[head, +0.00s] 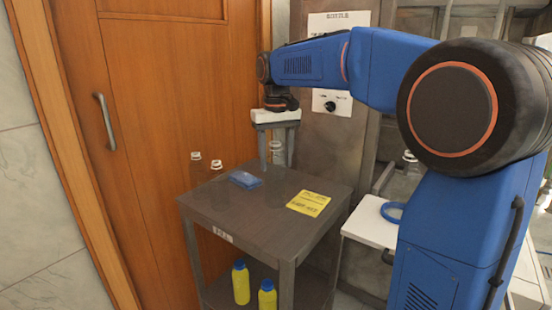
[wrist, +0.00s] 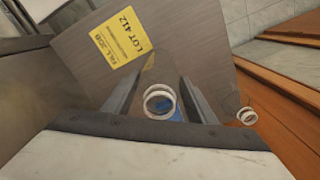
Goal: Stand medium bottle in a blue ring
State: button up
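My gripper (head: 277,150) points down over the back of the dark cart (head: 258,218). Its fingers are apart, one on each side of a clear bottle (head: 277,156), with a gap showing in the wrist view, where the bottle's round neck (wrist: 160,101) lies between the fingers (wrist: 158,90). Two more clear bottles (head: 196,170) (head: 216,168) stand at the cart's left back. I cannot tell which is the medium one by size. A blue ring (head: 392,212) lies on a white shelf at the right, partly hidden by my arm.
A flat blue object (head: 244,180) and a yellow label (head: 309,203) are on the cart top. Yellow bottles with blue caps (head: 240,283) stand on its lower shelf. Another clear bottle (head: 410,163) shows behind my arm. A wooden door (head: 165,90) closes the left side.

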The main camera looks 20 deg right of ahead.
jog(key=o, duration=0.4)
jog(key=shift+r, duration=0.1)
notch_tip(320, 180, up, 12)
jog(key=shift+r, duration=0.1)
dwell(0.4)
